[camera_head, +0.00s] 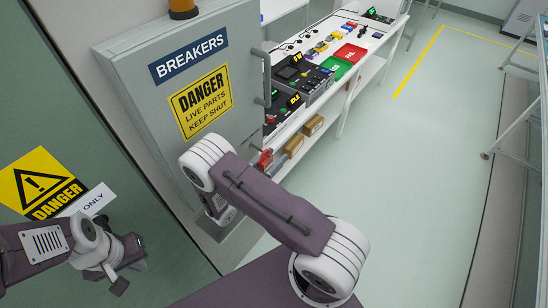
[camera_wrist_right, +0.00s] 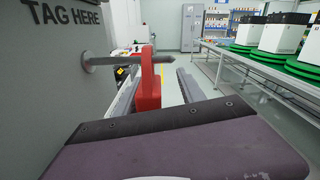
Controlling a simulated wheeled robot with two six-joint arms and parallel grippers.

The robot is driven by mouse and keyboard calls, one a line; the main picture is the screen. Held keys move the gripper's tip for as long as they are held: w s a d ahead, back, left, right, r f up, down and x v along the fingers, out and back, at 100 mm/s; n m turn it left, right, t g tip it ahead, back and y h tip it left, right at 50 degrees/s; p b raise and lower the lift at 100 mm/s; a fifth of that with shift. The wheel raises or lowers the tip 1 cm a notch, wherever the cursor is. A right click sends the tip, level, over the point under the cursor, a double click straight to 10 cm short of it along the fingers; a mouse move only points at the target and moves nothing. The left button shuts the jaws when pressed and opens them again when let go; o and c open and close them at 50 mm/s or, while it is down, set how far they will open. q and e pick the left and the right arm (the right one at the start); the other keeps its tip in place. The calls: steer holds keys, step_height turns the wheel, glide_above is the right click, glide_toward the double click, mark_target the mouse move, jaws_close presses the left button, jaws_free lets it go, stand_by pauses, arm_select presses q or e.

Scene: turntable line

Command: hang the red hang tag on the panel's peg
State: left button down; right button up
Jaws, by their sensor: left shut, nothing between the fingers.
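The red hang tag (camera_wrist_right: 148,92) is upright at the peg (camera_wrist_right: 115,61) in the right wrist view. The peg sticks out from the grey panel (camera_wrist_right: 40,90), below the words "TAG HERE". The tag's upper loop appears to be around the peg, whose pointed tip shows to its right. My right gripper (camera_wrist_right: 158,92) has its fingers apart, one on each side of the tag from this view. In the head view the tag (camera_head: 265,159) shows small beside my right arm, which hides most of that gripper. My left gripper (camera_head: 127,267) is shut and empty at lower left.
The grey breaker cabinet (camera_head: 150,75) carries a yellow danger sign (camera_head: 201,101). A white bench (camera_head: 340,75) with devices and red and green trays stands behind it. A green-topped line (camera_wrist_right: 265,68) runs along the right. The floor at right is clear.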

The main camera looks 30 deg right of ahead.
mark_target(263, 169)
steer(key=shift+s+a+f, duration=0.1)
steer(key=shift+a, duration=0.2)
steer(key=b+v, duration=0.3)
steer(key=v, duration=0.5)
steer(key=shift+s+a, duration=0.15)
steer(key=shift+a, duration=0.05)
